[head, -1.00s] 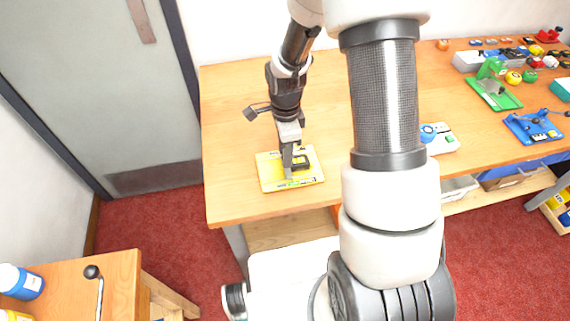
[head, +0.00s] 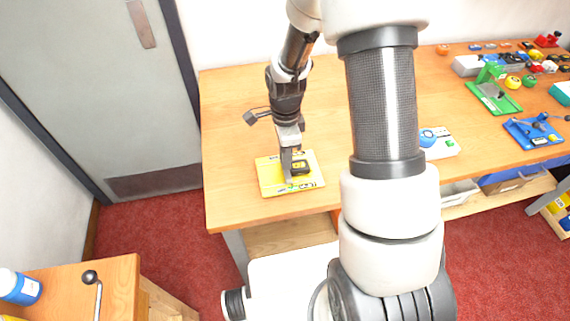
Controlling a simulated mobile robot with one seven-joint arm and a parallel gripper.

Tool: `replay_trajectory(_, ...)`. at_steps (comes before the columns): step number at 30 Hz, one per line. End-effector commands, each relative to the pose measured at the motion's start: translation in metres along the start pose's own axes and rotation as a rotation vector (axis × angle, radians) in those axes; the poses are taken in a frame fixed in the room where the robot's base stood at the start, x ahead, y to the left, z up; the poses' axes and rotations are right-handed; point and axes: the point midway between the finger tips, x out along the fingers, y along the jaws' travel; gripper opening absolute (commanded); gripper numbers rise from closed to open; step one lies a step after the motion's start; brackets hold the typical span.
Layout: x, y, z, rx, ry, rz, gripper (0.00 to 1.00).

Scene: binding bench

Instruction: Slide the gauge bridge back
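A yellow board (head: 273,184) lies flat near the front left of the wooden bench. A dark block with yellow marks (head: 300,168), which looks like the gauge bridge, sits on the board, right of its middle. My gripper (head: 290,180) points down over the board, at the left side of the dark block. Its fingers are small and dark here. I cannot tell whether they touch the block or whether they are open or shut. The arm hides part of the board's back edge.
The bench (head: 240,120) is clear around the board. To the right are a white board with a blue part (head: 430,138), a green stand (head: 492,95), a blue stand (head: 535,130) and several small parts. A grey door (head: 100,90) is at the left.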

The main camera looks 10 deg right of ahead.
Motion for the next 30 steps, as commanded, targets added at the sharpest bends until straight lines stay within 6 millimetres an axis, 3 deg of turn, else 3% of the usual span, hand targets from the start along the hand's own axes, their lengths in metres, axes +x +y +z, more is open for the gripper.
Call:
replay_trajectory(8, 0.001, 0.000, 0.002, -0.001, 0.000, 0.000, 0.08)
replay_trajectory(23, 0.001, 0.000, 0.026, -0.002, 0.000, 0.000, 0.08)
replay_trajectory(30, 0.000, 0.000, 0.025, 0.000, 0.000, 0.001, 0.08)
